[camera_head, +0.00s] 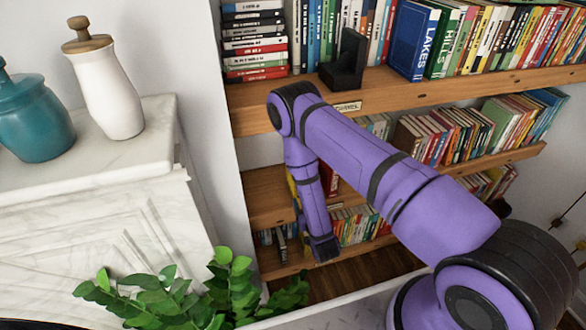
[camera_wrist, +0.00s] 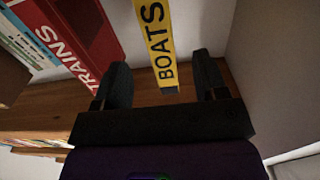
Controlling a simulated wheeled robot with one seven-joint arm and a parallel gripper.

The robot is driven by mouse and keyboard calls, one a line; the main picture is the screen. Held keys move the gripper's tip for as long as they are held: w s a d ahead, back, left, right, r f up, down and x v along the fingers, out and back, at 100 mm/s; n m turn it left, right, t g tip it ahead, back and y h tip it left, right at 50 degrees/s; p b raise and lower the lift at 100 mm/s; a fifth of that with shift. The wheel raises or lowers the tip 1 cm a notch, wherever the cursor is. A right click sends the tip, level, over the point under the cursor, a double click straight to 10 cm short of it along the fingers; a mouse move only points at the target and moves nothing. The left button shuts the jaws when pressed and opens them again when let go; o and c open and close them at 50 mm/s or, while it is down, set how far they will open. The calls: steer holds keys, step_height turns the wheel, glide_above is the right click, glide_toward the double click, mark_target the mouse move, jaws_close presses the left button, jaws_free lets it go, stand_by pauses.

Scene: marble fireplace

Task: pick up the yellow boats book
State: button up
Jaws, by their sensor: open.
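The yellow boats book (camera_wrist: 156,35) shows in the wrist view with "BOATS" in black on its spine. Its spine lies between the two fingers of my gripper (camera_wrist: 161,82), with a gap on each side, wider on the right. My gripper is open; I cannot tell how deep the fingers reach along the book. In the head view only a thin yellow sliver (camera_head: 292,187) shows left of my purple arm, probably this book. My gripper there is mostly hidden behind the arm.
A red "TRAINS" book (camera_wrist: 82,30) stands left of the boats book, close to the left finger. A pale wall (camera_wrist: 275,70) is on the right. The wooden shelf (camera_wrist: 40,115) runs below. A white marble mantel (camera_head: 110,165) with jars stands left in the head view.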

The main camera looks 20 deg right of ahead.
steer(key=shift+w+d+f, duration=0.15)
steer(key=shift+w+f, duration=0.05)
steer(key=shift+w+r, duration=0.2)
steer(key=shift+w, duration=4.65)
jaws_close()
